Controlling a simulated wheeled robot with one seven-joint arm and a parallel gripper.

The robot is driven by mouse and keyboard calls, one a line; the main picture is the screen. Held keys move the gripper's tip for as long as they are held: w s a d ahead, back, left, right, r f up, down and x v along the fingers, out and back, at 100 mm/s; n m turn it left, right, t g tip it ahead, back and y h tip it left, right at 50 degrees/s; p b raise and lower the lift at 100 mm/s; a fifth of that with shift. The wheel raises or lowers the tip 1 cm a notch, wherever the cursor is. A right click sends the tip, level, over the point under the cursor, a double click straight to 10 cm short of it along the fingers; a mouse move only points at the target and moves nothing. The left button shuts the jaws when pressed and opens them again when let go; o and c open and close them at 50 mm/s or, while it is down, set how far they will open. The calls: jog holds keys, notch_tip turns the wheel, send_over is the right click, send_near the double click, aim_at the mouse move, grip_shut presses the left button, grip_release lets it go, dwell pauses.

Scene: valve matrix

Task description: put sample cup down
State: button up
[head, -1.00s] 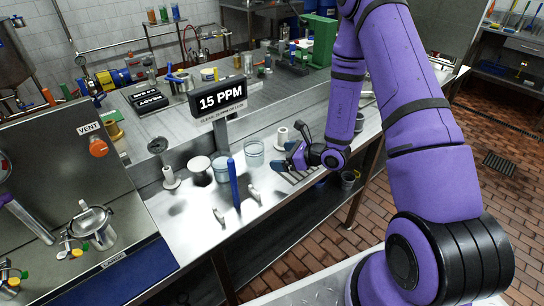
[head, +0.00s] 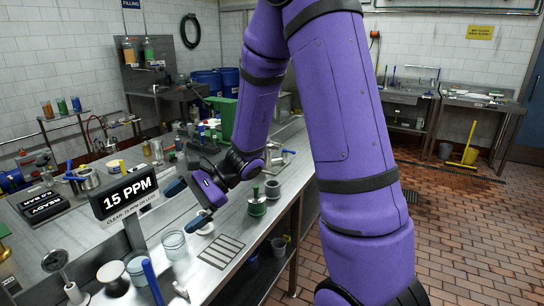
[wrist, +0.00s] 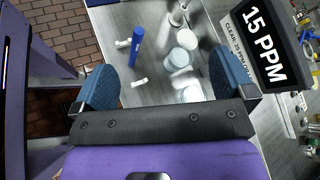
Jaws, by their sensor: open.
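My gripper (head: 187,204) is open, its two blue fingers spread above the counter. It also shows in the wrist view (wrist: 160,80), with nothing clearly held between the fingers. A clear cup (head: 174,244) stands upright on the steel counter, below and slightly left of the gripper. A second clear cup (head: 137,270) stands to its left. In the wrist view a clear cup (wrist: 190,94) shows below the fingers, its near side hidden by my gripper body. I cannot tell which cup is the sample cup.
The "15 PPM" sign (head: 126,192) stands close left of my gripper.

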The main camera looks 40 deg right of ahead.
jog(key=s+d+r+n+t+h, duration=0.1)
jog(key=s+d+r+n+h, duration=0.3)
jog(key=s+r, duration=0.5)
jog(key=s+d+r+n+t+h, duration=0.1)
jog(key=s+d+r+n+h, duration=0.3)
jog(key=s+r+n+h, duration=0.4)
jog(key=s+n, duration=0.2)
jog(key=s, duration=0.2)
jog(key=shift+s+r+n, duration=0.25)
jog(key=shift+r+n, duration=0.15)
